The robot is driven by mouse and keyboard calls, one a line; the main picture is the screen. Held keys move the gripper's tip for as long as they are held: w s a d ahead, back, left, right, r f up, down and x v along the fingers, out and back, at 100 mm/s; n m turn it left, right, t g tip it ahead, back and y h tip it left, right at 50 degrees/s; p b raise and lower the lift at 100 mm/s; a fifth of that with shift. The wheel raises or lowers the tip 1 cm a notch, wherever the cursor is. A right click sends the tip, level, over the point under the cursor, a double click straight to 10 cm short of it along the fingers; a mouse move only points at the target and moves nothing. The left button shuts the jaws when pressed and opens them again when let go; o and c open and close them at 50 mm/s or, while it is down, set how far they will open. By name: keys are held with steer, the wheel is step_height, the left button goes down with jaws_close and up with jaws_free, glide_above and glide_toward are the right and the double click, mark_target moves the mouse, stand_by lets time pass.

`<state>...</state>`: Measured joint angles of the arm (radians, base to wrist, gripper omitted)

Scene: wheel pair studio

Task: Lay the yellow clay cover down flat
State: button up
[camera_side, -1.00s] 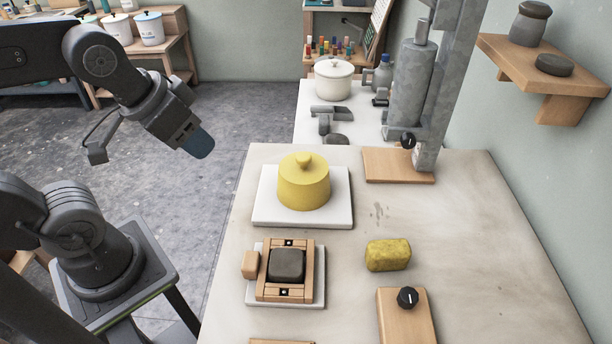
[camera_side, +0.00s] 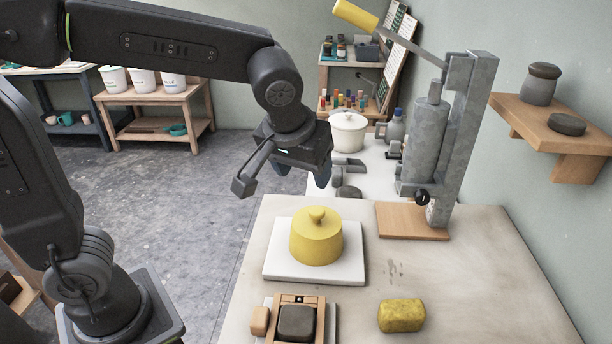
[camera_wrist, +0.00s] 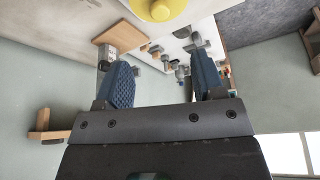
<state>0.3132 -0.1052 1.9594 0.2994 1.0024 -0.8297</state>
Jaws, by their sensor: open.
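The yellow clay cover (camera_side: 316,240), a round lid-like shape with a small knob on top, sits upright on a white square slab (camera_side: 285,271) on the table. Part of it also shows at the top edge of the wrist view (camera_wrist: 160,8). My gripper (camera_side: 312,176) is above and behind the cover in the side view, apart from it. In the wrist view its two blue fingers (camera_wrist: 162,85) are spread wide with nothing between them.
A grey press (camera_side: 428,150) with a yellow-handled lever stands on a wooden base behind right. A white lidded pot (camera_side: 347,132) stands behind. The table's right side is clear.

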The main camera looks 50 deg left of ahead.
mark_target(317, 211)
steer(key=x, duration=1.3)
steer(key=shift+w+f, duration=0.15)
steer(key=shift+f, duration=0.2)
steer(key=shift+c, duration=0.4)
steer(key=shift+r, duration=0.1)
steer(key=c, duration=1)
